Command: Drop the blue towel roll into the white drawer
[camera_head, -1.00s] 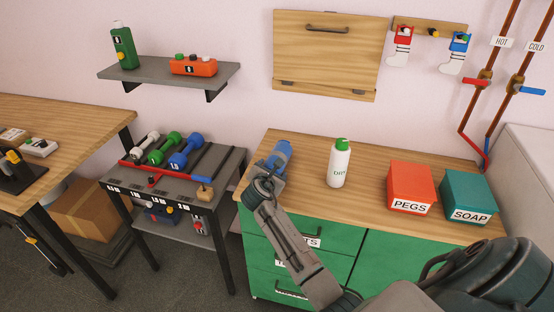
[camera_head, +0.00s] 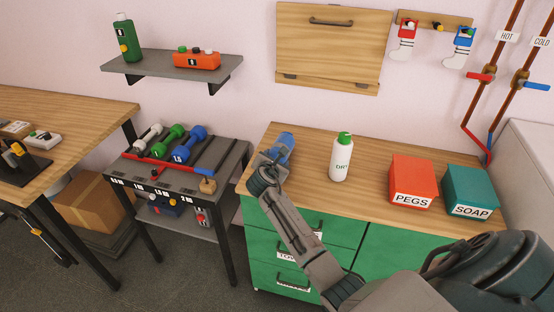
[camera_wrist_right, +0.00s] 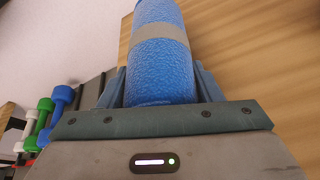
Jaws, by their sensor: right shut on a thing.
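The blue towel roll (camera_head: 284,142) is at the left back part of the wooden counter top. My right gripper (camera_head: 274,156) is shut on it. In the right wrist view the roll (camera_wrist_right: 160,70), with a grey band around it, stands up between the blue fingers (camera_wrist_right: 160,92). I cannot tell whether it touches the counter. No white drawer shows; the cabinet has shut green drawers (camera_head: 268,247) with white labels partly hidden by my right arm. My left gripper is not in view.
A white bottle with a green cap (camera_head: 341,158), a red PEGS box (camera_head: 411,178) and a teal SOAP box (camera_head: 470,188) stand on the counter (camera_head: 300,185). A dumbbell rack (camera_head: 180,180) is left of the cabinet. Floor shows in front of the rack.

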